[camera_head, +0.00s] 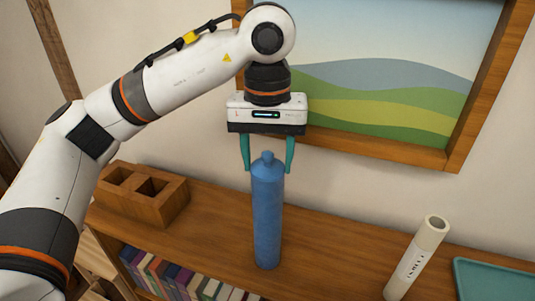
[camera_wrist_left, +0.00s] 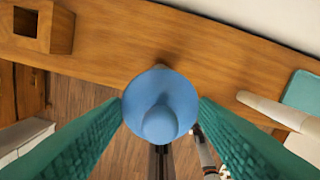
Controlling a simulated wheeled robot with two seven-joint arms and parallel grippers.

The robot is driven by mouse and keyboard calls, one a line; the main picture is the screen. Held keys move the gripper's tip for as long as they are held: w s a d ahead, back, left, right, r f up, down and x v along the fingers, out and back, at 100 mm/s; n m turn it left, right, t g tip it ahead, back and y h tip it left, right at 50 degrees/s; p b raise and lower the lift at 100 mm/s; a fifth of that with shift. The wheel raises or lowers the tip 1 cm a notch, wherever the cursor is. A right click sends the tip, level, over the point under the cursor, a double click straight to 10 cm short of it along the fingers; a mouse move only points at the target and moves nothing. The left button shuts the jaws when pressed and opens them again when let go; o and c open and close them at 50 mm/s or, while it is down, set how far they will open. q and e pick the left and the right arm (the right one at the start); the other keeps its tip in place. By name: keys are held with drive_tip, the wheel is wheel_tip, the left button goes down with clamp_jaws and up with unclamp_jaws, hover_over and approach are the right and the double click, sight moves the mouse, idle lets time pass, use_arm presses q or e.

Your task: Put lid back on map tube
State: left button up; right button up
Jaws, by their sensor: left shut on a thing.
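A tall blue tube (camera_head: 268,215) with a rounded top and a small knob stands upright at the middle of the wooden shelf top in the head view. Its knobbed top (camera_wrist_left: 160,100) fills the space between my fingers in the left wrist view and hides the body below. No seam between lid and body can be made out. My left gripper (camera_head: 268,157) comes from above, its teal fingers shut on the top from both sides. A white tube (camera_head: 415,262) with dark lettering and an open upper end stands tilted at the right. My right gripper is not in view.
A wooden block with square openings (camera_head: 140,194) stands on the shelf top (camera_head: 335,235) at the left. A teal tray (camera_head: 495,278) lies at the far right. Books (camera_head: 185,279) fill the shelf below. A framed landscape picture (camera_head: 385,95) hangs behind. The shelf top between the tubes is clear.

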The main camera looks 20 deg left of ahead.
use_arm(q)
drive_tip(key=o, duration=1)
drive_tip(key=shift+o, duration=0.2)
drive_tip(key=shift+r, duration=0.1)
wheel_tip(320, 180, up, 12)
drive_tip(key=shift+p, duration=0.45)
